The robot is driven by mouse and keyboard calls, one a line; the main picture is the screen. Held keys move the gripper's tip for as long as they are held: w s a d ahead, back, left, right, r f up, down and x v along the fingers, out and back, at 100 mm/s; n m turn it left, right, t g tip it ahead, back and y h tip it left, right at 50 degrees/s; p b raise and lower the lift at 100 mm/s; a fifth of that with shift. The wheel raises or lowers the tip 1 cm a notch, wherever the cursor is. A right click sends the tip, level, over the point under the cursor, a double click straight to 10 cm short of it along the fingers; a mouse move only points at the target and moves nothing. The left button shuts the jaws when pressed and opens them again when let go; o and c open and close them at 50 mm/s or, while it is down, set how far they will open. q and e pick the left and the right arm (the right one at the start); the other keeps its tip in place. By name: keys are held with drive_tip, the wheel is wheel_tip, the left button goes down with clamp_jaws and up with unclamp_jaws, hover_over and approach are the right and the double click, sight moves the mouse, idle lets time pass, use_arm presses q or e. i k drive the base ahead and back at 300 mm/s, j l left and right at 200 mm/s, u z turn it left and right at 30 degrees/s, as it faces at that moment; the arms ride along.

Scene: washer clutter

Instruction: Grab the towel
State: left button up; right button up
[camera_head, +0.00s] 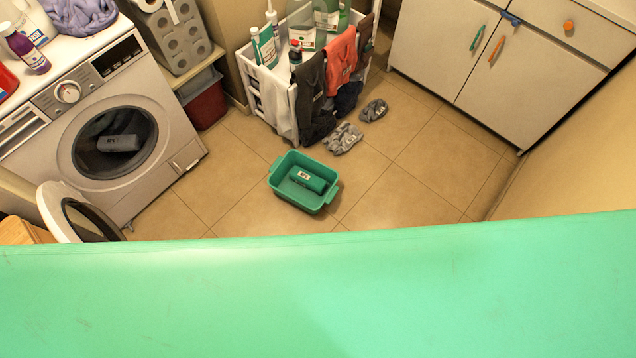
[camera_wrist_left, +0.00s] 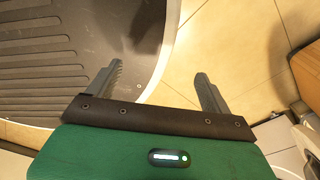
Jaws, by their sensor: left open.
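Several cloths could be the towel; I cannot tell which is meant. A grey rolled bundle with a label (camera_head: 118,143) lies inside the washer drum (camera_head: 80,165), and the washer's round door (camera_head: 52,212) stands open. A dark green roll with a label (camera_head: 307,180) lies in a green basin (camera_head: 318,205) on the floor. A red cloth (camera_head: 340,58) and a dark grey cloth (camera_head: 311,90) hang over a white rack. A purple cloth (camera_head: 80,12) lies on the washer. My left gripper (camera_wrist_left: 160,82) is open and empty above the floor. My right gripper is not in view.
The white rack (camera_head: 272,102) holds bottles. Grey slippers (camera_head: 343,138) lie before it. White cabinets (camera_head: 445,45) stand at the back right, and a red bin (camera_head: 206,104) stands beside the washer. Tiled floor (camera_head: 410,195) is clear around the basin. A wooden piece (camera_wrist_left: 308,75) borders the left wrist view.

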sight(303, 177)
drive_tip(key=i+l+u, duration=0.1)
drive_tip(key=i, duration=0.2)
drive_tip(key=i+l+u, duration=0.2)
drive_tip(key=i+l, duration=0.2)
drive_tip(key=l, duration=0.15)
drive_tip(key=i+l, duration=0.3)
drive_tip(key=l, duration=0.2)
drive_tip(key=i+u, duration=0.05)
